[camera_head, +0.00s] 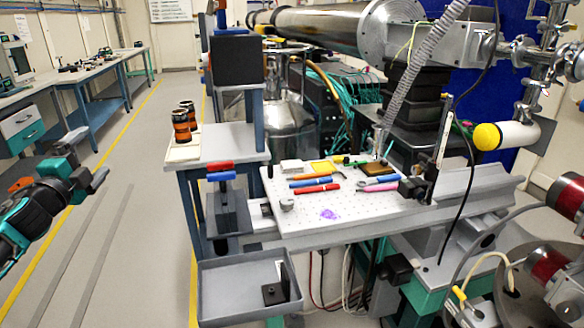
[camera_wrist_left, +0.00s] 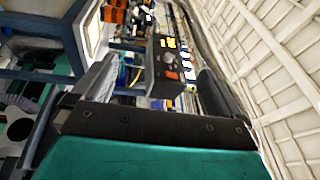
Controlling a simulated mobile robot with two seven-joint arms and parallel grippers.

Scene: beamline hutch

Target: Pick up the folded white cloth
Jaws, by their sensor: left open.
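A small white folded piece, which looks like the folded white cloth (camera_head: 292,166), lies at the back left of the perforated metal plate (camera_head: 345,214) in the head view. It is next to a yellow item. My left gripper (camera_head: 90,160) is far to the left of the plate, over the floor, well apart from the cloth. In the left wrist view my left gripper (camera_wrist_left: 160,72) has its two dark fingers spread, with nothing between them. The cloth cannot be made out in that view. My right gripper is not in view.
Red and blue tools (camera_head: 316,188), a pink tool (camera_head: 377,187) and a brown block (camera_head: 374,169) lie on the plate. A grey tray (camera_head: 225,314) is below its front left. Floor between benches is clear.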

